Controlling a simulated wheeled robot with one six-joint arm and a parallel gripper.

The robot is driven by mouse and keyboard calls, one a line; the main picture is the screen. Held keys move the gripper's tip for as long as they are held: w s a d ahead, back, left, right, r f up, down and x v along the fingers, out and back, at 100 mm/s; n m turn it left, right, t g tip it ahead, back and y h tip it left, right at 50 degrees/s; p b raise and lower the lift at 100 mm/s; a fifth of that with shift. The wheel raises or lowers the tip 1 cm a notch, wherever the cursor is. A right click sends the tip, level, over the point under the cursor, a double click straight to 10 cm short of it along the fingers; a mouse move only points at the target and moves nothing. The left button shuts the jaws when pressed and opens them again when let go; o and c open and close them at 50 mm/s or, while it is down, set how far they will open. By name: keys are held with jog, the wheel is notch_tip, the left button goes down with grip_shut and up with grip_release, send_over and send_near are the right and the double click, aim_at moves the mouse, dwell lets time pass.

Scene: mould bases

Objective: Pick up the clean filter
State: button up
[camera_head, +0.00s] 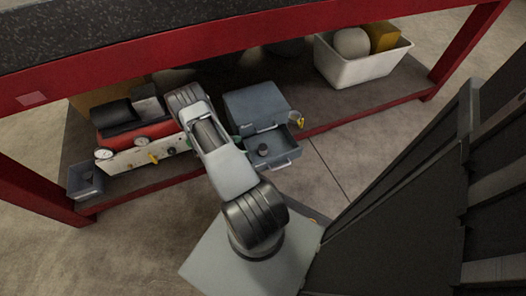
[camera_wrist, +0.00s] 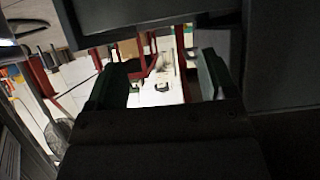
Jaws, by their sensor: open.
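A small dark cylinder (camera_head: 263,149), which looks like a filter, stands in the open drawer (camera_head: 285,164) of a grey metal box (camera_head: 256,104). No label shows whether it is the clean one. My gripper (camera_wrist: 161,84) is open, with two dark green fingers apart and nothing between them in the wrist view. In the head view it is mostly hidden behind my arm, with a bit of green showing just left of the drawer. The cylinder cannot be made out in the wrist view.
A red and white machine with gauges (camera_head: 140,152) stands left of my arm, beside a small grey bin (camera_head: 86,192) holding something dark. A white tub (camera_head: 362,72) sits at the right on the shelf. The red bench frame (camera_head: 240,37) passes overhead.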

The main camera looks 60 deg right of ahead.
aim_at(262, 147)
jog(key=b+x, duration=0.2)
jog(key=x, duration=0.5)
jog(key=shift+s+d+f, duration=0.1)
jog(key=shift+s+d, duration=0.1)
jog(key=shift+s, duration=0.05)
jog(key=b+x, duration=0.2)
jog(key=x, duration=0.2)
jog(key=shift+s+a+b, duration=0.15)
jog(key=shift+a+b, duration=0.05)
jog(key=shift+b, duration=0.1)
jog(key=shift+s+d+f, duration=0.25)
jog(key=shift+s+d, duration=0.1)
jog(key=shift+d, duration=0.15)
jog(key=c, duration=1)
